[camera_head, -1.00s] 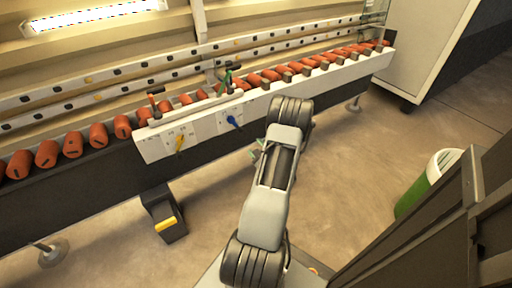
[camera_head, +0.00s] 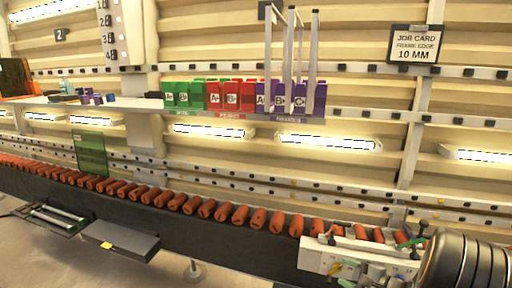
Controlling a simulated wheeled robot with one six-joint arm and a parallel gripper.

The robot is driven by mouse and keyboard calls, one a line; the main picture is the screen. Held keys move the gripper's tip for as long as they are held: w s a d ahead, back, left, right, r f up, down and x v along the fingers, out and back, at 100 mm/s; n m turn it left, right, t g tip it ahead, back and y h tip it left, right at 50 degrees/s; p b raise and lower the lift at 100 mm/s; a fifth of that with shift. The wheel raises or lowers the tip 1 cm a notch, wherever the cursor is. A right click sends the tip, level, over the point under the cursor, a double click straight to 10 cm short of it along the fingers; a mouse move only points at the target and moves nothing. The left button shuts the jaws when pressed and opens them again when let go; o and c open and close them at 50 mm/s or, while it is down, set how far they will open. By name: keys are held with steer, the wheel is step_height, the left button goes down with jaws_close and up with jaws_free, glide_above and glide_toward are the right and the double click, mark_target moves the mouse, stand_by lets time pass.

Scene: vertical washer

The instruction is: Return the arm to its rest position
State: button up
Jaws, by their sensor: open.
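A dark, ribbed joint of my arm (camera_head: 465,266) shows in the lower right corner of the head view. It covers the right end of a white valve panel (camera_head: 318,256). The rest of the arm is below the frame, and I cannot make out my gripper or its fingers.
A long conveyor (camera_head: 230,243) carries a row of orange rollers (camera_head: 258,218) along the wall. A job card (camera_head: 414,43) reading 10 MM hangs at upper right. Open floor shows at lower left.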

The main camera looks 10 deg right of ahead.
steer(key=s+a+r+n+g+p, duration=0.3)
steer(key=a+r+n+g+p, duration=0.4)
steer(key=a+r, duration=0.45)
steer(key=s+a+r+n+h+p, duration=0.1)
steer(key=s+r+n+h+p, duration=0.2)
steer(key=r, duration=0.3)
steer(key=s+a+r+n+h+p, duration=0.2)
steer(key=s+r+n+h+p, duration=0.1)
steer(key=r+p, duration=0.3)
steer(key=s+a+r+n+g+h+p, duration=0.1)
steer(key=s+r+n+h+p, duration=0.2)
steer(key=r, duration=0.5)
steer(key=shift+s+a+n+p, duration=0.2)
steer(key=shift+n+p, duration=0.55)
steer(key=shift+n, duration=0.15)
